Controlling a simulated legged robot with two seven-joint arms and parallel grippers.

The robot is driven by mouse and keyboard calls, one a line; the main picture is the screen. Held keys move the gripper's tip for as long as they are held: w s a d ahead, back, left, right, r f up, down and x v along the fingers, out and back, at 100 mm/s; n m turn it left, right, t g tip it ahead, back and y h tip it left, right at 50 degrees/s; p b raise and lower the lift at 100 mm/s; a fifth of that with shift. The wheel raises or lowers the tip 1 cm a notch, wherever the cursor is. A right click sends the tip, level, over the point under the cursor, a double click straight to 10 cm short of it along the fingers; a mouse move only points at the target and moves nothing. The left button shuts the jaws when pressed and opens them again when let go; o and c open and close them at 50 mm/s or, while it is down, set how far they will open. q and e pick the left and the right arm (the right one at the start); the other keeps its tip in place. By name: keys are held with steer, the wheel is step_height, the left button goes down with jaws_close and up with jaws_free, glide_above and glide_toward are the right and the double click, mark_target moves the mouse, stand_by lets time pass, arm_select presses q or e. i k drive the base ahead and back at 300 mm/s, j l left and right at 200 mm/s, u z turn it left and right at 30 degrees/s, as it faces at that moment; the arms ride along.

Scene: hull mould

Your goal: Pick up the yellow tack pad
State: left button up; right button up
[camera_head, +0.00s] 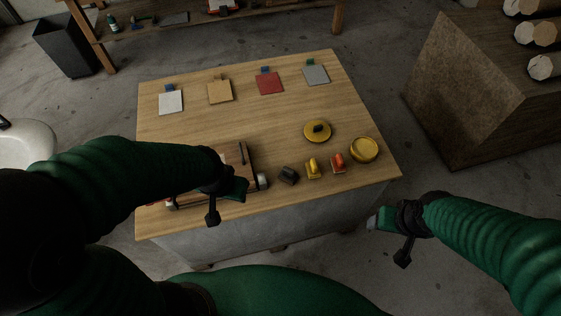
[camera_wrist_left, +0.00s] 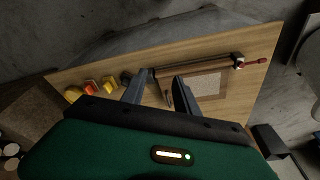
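A small yellow pad-like block (camera_head: 313,168) sits near the front right of the wooden table, between a black block (camera_head: 289,175) and a red-and-yellow block (camera_head: 338,163). The yellow block also shows in the left wrist view (camera_wrist_left: 109,85), left of the fingers. My left gripper (camera_head: 236,187) is over the table's front left, left of the black block.
A round yellow disc with a dark knob (camera_head: 317,131) and a yellow round tin (camera_head: 365,149) stand near the blocks. A brown board with a bar (camera_head: 238,154) lies partly under my left arm. White, tan, red and grey sheets line the back. The table's middle is clear.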

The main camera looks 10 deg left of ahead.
mark_target(312, 167)
steer(key=i+l+u, duration=0.1)
steer(key=l, duration=0.3)
steer(key=i+l+u, duration=0.15)
steer(key=l, duration=0.3)
steer(key=i+l+u, duration=0.1)
steer(key=i+l, duration=0.15)
steer(key=l, duration=0.2)
steer(key=i+l+u, duration=0.1)
steer(key=l, duration=0.4)
steer(key=i+l+u, duration=0.15)
steer(key=l, duration=0.3)
steer(key=i+l+u, duration=0.1)
steer(key=l, duration=0.4)
